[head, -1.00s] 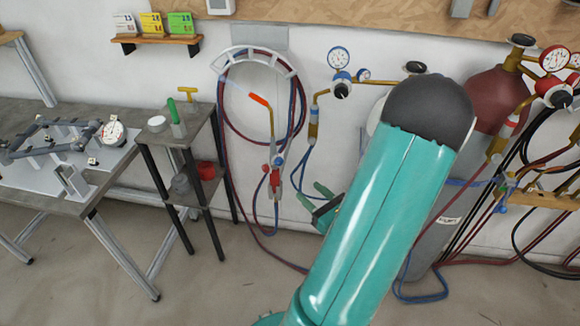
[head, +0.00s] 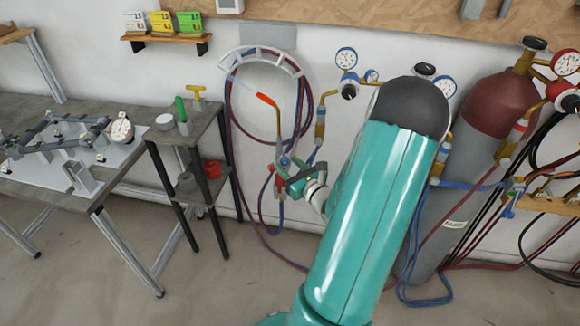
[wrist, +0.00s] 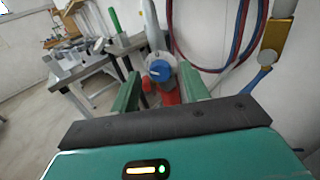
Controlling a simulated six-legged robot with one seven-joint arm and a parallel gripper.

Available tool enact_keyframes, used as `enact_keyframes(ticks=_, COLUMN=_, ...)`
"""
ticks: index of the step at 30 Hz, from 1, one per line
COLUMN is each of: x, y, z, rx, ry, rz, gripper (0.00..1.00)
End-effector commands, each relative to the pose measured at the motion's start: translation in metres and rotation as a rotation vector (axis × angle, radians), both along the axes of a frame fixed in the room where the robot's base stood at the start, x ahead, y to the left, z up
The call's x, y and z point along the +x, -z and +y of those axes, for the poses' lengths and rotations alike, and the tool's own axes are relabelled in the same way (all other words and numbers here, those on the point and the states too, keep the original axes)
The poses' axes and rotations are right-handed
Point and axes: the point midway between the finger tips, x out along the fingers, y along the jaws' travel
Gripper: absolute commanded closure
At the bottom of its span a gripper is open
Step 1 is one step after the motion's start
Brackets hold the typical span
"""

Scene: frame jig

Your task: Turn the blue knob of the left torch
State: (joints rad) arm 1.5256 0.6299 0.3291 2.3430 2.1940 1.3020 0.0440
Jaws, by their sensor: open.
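The left torch (head: 278,125) hangs upright on the wall in the head view, with a brass neck and an orange-red tip. A faint pale streak runs up-left from the tip. Its blue knob (wrist: 160,71) faces the wrist camera, with a red part (wrist: 170,92) just below it. My gripper (wrist: 160,84) is open, with one green finger to each side of the blue knob in the picture. I cannot tell whether the fingers reach the knob's depth. In the head view my gripper (head: 287,178) is at the torch's handle and partly hides it; the blue knob is hard to make out there.
Red and blue hoses (head: 231,120) loop on a wall rack around the torch. A small side table (head: 190,130) stands left, beside a workbench (head: 100,190). Gas cylinders (head: 490,110) and a second torch (head: 512,195) are at right.

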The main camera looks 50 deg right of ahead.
Motion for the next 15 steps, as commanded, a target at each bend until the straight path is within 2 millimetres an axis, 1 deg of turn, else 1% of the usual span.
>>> enact_keyframes(ticks=8, x=0.0008, y=-0.0002, z=-0.0011, rx=-0.001, ry=0.001, rz=0.0, gripper=0.54)
enact_keyframes(ticks=12, x=0.0007, y=-0.0002, z=-0.0011, rx=-0.001, ry=0.001, rz=0.0, gripper=0.82)
enact_keyframes(ticks=15, x=0.0006, y=-0.0002, z=-0.0011, rx=-0.001, ry=0.001, rz=0.0, gripper=0.99)
